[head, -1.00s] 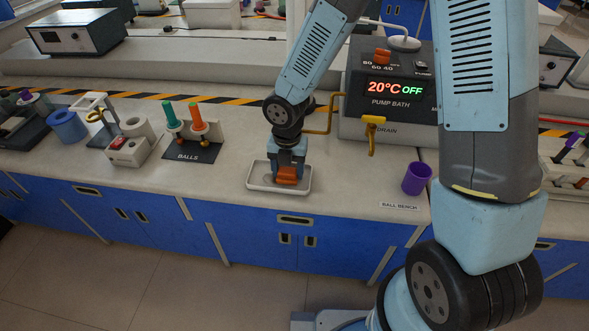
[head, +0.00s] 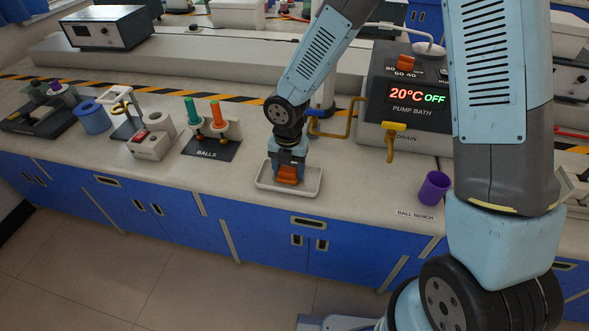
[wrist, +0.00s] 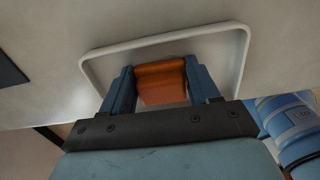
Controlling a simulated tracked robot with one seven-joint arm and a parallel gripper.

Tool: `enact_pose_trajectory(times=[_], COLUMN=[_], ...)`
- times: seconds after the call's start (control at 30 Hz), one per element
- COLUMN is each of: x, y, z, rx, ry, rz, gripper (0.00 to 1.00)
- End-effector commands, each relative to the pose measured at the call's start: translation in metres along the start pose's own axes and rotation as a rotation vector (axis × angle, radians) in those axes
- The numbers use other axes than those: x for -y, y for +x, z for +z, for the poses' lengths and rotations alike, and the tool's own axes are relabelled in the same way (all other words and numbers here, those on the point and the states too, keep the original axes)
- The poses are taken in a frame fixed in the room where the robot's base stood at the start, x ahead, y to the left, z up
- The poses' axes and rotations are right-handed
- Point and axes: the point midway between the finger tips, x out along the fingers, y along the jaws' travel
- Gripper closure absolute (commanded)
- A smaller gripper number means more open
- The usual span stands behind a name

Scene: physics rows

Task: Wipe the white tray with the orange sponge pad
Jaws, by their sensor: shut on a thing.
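The white tray (head: 314,187) lies on the bench near its front edge, left of the purple cup. My gripper (head: 288,172) points down over the tray and is shut on the orange sponge pad (head: 287,175). In the wrist view, the pad (wrist: 161,82) sits between the two blue fingers of my gripper (wrist: 160,85), inside the rim of the tray (wrist: 240,50). The pad is low in the tray. I cannot tell whether it presses on the tray floor. The pad and fingers hide part of the tray floor.
The pump bath (head: 412,95) stands behind to the right, with a yellow tap (head: 391,138) and a bent yellow pipe. The purple cup (head: 434,187) is to the right. The balls stand (head: 212,143) is to the left. Bare bench lies on either side of the tray.

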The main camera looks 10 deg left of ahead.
Motion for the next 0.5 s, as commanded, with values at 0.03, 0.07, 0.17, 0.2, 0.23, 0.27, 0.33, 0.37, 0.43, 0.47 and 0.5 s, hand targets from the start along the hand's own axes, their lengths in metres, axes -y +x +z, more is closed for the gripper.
enact_pose_trajectory(times=[0.03,0.07,0.17,0.2,0.23,0.27,0.33,0.37,0.43,0.47,0.5], x=[-0.007,-0.009,-0.016,-0.018,-0.019,-0.019,-0.02,-0.019,-0.019,-0.019,-0.019], y=[0.001,0.0,0.0,0.0,0.0,0.0,-0.001,-0.001,-0.001,-0.001,-0.001], z=[-0.002,-0.002,-0.002,-0.002,-0.002,-0.002,-0.002,-0.002,-0.002,-0.002,-0.002], rx=[-0.002,-0.002,-0.001,-0.001,-0.002,-0.002,-0.001,-0.001,-0.001,-0.001,-0.001], ry=[-0.004,-0.004,-0.005,-0.005,-0.005,-0.004,-0.004,-0.003,-0.003,-0.003,-0.003], rz=[0.006,0.006,0.007,0.007,0.007,0.006,0.006,0.005,0.005,0.005,0.005], gripper=[0.73,0.73,0.73,0.73,0.72,0.73,0.73,0.73,0.73,0.73,0.73])
